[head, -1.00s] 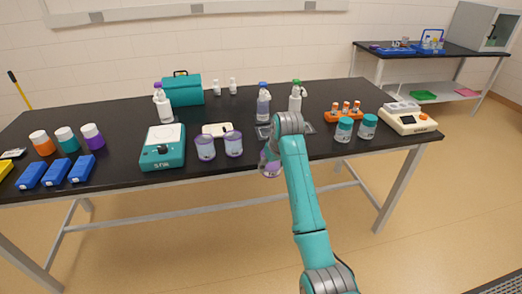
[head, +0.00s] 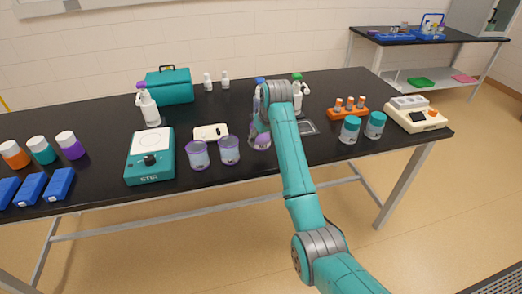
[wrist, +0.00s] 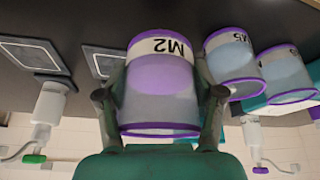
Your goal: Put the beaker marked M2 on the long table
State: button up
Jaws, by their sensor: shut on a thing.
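The beaker marked M2 (wrist: 160,85) has purple rims, a white label band and purple contents. It fills the middle of the wrist view, which shows the scene upside down. My gripper (wrist: 161,72) is shut on it, one finger on each side. In the head view the beaker (head: 259,138) appears over the long table (head: 95,200), near its front edge, partly hidden by my arm. I cannot tell whether its base touches the tabletop.
Two similar beakers (head: 198,155) (head: 230,150) stand close to its left, beside a teal stirrer (head: 150,168). Bottles (head: 298,95) stand behind.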

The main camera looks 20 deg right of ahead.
aim_at(265, 140)
jog(key=shift+f, duration=2.8)
jog(key=shift+f, duration=0.1)
jog(key=o, duration=1.4)
jog(key=shift+c, duration=0.2)
jog(key=v, duration=1.2)
jog(key=shift+s, duration=0.15)
